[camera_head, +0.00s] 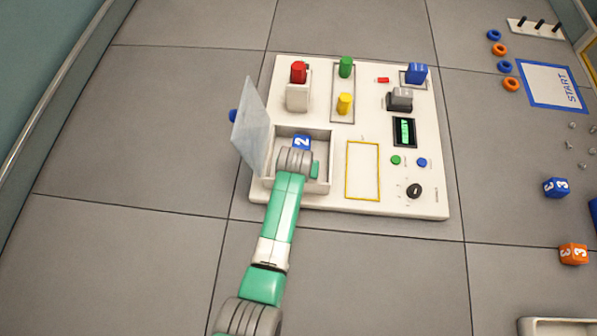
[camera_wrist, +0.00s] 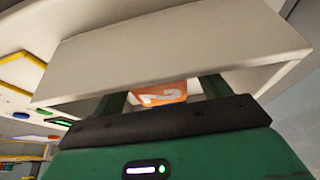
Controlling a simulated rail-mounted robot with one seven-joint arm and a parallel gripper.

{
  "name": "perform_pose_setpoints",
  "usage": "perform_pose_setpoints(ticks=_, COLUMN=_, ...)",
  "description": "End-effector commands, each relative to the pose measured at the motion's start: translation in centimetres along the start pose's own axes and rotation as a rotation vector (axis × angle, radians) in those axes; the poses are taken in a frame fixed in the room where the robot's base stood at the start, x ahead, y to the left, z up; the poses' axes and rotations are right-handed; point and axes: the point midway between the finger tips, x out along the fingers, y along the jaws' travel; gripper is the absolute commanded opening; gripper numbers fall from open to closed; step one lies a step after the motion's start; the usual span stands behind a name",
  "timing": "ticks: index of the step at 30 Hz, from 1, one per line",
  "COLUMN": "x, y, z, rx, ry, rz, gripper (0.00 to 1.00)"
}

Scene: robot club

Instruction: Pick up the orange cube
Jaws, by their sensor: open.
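An orange cube (camera_wrist: 160,97) with a white 2 on it shows in the wrist view, between the two fingers of my gripper (camera_wrist: 161,88). The fingers stand apart on either side of it, and I cannot tell whether they touch it. A pale wall hides the cube's upper part in that view. In the head view my wrist is over the open compartment (camera_head: 325,178) of the white board, and it hides this cube and my fingertips. A blue cube (camera_head: 301,142) marked 2 lies in the compartment, just beyond my wrist.
A translucent lid (camera_head: 251,125) stands open at the compartment's left. The white board (camera_head: 390,203) carries red, green and yellow pegs, a grey block and buttons. Another orange cube (camera_head: 573,254), marked 3, and a blue cube (camera_head: 556,187) lie on the floor at right.

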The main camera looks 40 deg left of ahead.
Motion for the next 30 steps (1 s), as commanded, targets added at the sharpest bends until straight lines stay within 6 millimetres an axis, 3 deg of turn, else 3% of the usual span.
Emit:
perform_pose_setpoints(ticks=4, x=-0.1, y=0.0, z=0.0, rx=0.0, ry=0.0, rz=0.0, gripper=0.73)
perform_pose_setpoints(ticks=11, x=-0.1, y=0.0, z=0.0, rx=0.0, ry=0.0, rz=0.0, gripper=0.28)
perform_pose_setpoints(ticks=20, x=-0.8, y=0.0, z=-0.4, rx=0.0, ry=0.002, rz=0.0, gripper=0.27)
perform_pose_setpoints(ticks=30, x=-7.8, y=0.0, z=-3.3, rx=0.001, ry=0.003, rz=0.0, gripper=0.27)
